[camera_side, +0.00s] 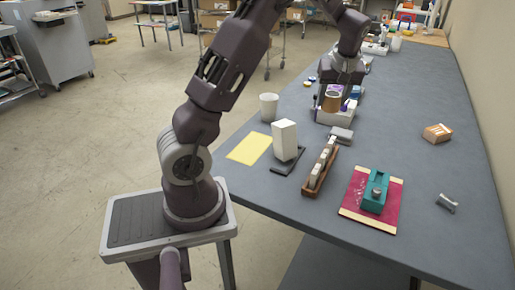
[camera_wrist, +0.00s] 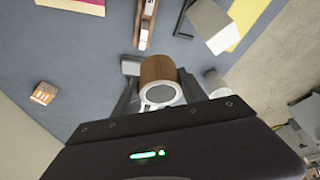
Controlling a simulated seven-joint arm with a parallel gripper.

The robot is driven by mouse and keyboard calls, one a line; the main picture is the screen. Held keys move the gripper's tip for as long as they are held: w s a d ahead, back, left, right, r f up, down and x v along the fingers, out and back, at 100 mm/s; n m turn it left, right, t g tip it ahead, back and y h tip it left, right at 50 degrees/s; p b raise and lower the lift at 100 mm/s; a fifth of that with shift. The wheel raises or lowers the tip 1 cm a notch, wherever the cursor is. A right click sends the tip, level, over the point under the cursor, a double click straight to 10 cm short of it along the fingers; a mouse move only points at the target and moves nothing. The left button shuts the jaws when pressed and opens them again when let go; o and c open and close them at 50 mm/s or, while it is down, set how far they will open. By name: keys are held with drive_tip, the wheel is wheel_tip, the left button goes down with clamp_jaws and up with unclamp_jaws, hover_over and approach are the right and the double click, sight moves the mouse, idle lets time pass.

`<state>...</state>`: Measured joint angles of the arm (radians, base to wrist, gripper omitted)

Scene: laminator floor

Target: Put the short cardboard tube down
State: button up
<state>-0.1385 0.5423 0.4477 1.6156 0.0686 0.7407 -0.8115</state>
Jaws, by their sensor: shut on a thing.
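The short cardboard tube (camera_side: 332,102) is brown, with a pale ring and a grey end face turned to the wrist camera. In the wrist view the tube (camera_wrist: 157,69) sits between the dark fingers of my gripper (camera_wrist: 160,88). My gripper (camera_side: 333,96) is shut on it over the far part of the table in the side view. A white open box (camera_side: 345,116) is right by the tube in the side view. I cannot tell whether the tube touches the box or the table.
The grey table (camera_side: 415,150) has free room to the right of my gripper. A grey block (camera_side: 341,134), a wooden rack (camera_side: 311,190), a white carton (camera_side: 285,140) and a white cup (camera_side: 269,107) stand nearby. An orange box (camera_side: 436,133) lies farther right.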

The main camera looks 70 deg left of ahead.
drive_tip(key=s+a+r+n+g, duration=0.1)
drive_tip(key=s+a+n+g, duration=0.2)
drive_tip(key=s+a+n, duration=0.6)
drive_tip(key=r+n+g+h, duration=0.1)
drive_tip(key=n+g+h, duration=0.1)
drive_tip(key=n, duration=0.4)
hover_over(249, 147)
drive_tip(key=w, duration=0.1)
drive_tip(key=shift+m, duration=0.3)
drive_tip(key=f, duration=2)
drive_tip(key=shift+w+d+f, duration=0.15)
drive_tip(key=shift+d+f, duration=0.15)
drive_tip(key=shift+d, duration=0.05)
drive_tip(key=o, duration=1.4)
drive_tip(key=shift+o, duration=0.2)
